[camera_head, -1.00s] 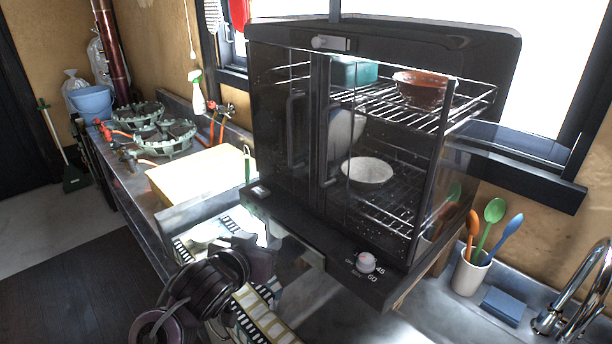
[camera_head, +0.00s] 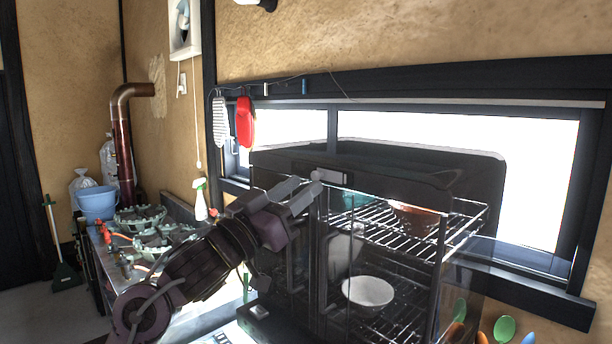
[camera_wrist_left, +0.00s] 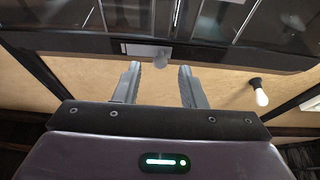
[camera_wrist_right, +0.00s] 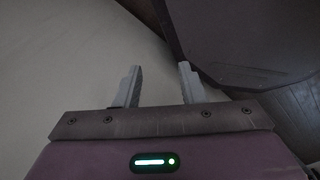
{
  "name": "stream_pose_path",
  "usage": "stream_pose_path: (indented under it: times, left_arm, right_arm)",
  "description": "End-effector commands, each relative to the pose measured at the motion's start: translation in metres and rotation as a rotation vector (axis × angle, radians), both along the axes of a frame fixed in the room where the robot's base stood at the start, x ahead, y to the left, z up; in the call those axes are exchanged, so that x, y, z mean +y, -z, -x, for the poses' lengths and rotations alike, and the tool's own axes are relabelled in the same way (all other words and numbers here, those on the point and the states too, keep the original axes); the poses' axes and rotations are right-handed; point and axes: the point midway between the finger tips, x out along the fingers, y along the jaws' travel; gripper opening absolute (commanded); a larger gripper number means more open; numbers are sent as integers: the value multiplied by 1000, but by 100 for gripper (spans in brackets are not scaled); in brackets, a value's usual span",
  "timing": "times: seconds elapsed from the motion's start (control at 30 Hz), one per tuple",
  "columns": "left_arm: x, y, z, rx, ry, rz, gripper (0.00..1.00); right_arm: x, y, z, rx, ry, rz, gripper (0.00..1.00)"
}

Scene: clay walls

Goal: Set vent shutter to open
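A small pale slider plate with a knob (camera_head: 319,176) sits on the top front edge of the black glass-door cabinet (camera_head: 400,170); it looks like the vent shutter, though no label is readable. In the left wrist view the knob appears between the fingertips; contact cannot be told. My right gripper (camera_wrist_right: 160,68) is open and empty over a pale floor.
The cabinet holds a white bowl (camera_head: 368,291) and a brown bowl (camera_head: 412,213) on racks. A fan-like wall unit (camera_head: 185,22) with a hanging cord is at upper left. Stove burners (camera_head: 140,218), a blue bucket (camera_head: 97,202) and a spray bottle (camera_head: 200,198) stand left.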

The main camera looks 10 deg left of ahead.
Motion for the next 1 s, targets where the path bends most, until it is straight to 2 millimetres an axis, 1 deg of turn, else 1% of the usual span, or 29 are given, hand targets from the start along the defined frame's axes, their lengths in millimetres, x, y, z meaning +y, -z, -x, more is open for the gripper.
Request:
stream_pose_path:
  times: [0.03,0.2,0.47,0.5,0.53,0.77,0.8,1.0]
  left_arm:
    - [-3,-6,-6,1,1,3,37]
    - [-11,-9,-16,0,0,1,37]
    - [-12,-8,-18,0,-1,0,37]
    - [-12,-8,-18,0,-1,0,36]
    - [-12,-8,-18,0,-1,0,32]
    - [-12,-8,-18,0,-1,0,2]
    - [-12,-8,-18,0,-1,0,0]
    - [-11,-8,-18,1,-1,0,0]
  right_arm:
    - [-1,-6,0,0,0,1,36]
    - [-2,-9,0,1,-1,2,36]
    - [-2,-9,0,1,0,2,36]
    - [-2,-9,0,1,0,2,36]
    - [-2,-9,0,2,0,2,36]
    - [-2,-9,0,2,1,2,36]
    - [-2,-9,0,2,1,2,36]
    - [-1,-9,1,1,2,1,36]
